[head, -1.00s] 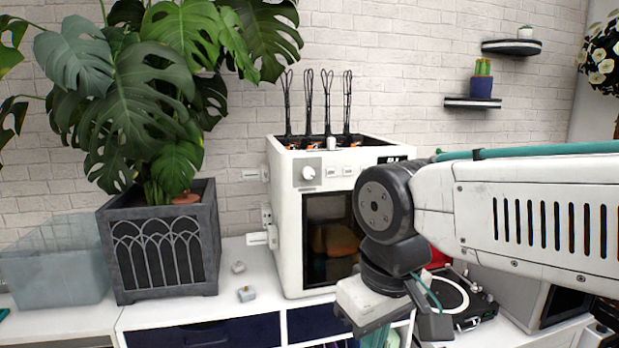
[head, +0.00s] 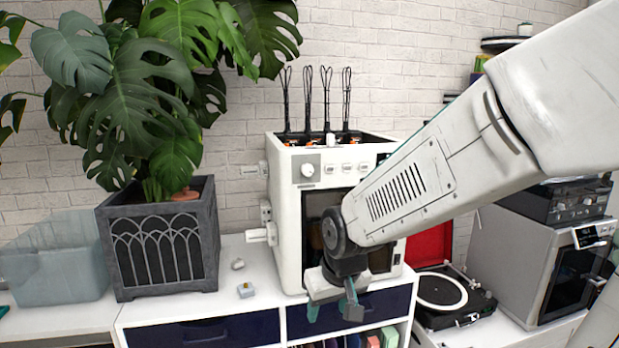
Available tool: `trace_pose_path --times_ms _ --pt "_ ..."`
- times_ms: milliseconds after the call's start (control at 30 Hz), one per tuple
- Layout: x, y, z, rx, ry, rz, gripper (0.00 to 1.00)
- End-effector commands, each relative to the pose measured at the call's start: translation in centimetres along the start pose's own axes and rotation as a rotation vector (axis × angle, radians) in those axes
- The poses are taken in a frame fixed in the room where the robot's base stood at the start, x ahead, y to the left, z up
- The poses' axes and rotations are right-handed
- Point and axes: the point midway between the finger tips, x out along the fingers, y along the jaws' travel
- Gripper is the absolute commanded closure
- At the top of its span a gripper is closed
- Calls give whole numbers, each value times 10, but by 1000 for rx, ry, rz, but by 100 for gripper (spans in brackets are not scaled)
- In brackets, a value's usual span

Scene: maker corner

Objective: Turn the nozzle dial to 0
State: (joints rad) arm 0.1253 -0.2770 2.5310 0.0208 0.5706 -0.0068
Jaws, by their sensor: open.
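The white machine (head: 287,230) stands on the white cabinet against the brick wall. A round white dial (head: 308,170), likely the nozzle dial, sits on a grey square plate at the upper left of its front panel. Its pointer setting is too small to read. My gripper (head: 333,307) is open and empty, low in front of the machine's lower front, well below the dial and a little to its right. It does not touch the dial. My arm hides the right part of the machine's front.
Small buttons (head: 347,168) sit right of the dial. White side parts (head: 257,235) stick out from the machine's left. A large plant in a grey planter (head: 160,290) stands left, with small blocks (head: 246,291) between. A record player (head: 440,290) stands right.

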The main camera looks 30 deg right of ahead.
Motion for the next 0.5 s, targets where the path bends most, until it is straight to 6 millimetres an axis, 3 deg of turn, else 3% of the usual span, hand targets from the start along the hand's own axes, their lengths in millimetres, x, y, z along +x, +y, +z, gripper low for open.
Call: trace_pose_path --times_ms 100,233,367,500 --pt "32 11 -50 27 190 11 49" --pt "49 23 -104 50 428 29 49" --pt "51 37 -150 67 676 55 49" --pt "32 49 -191 73 964 88 49"
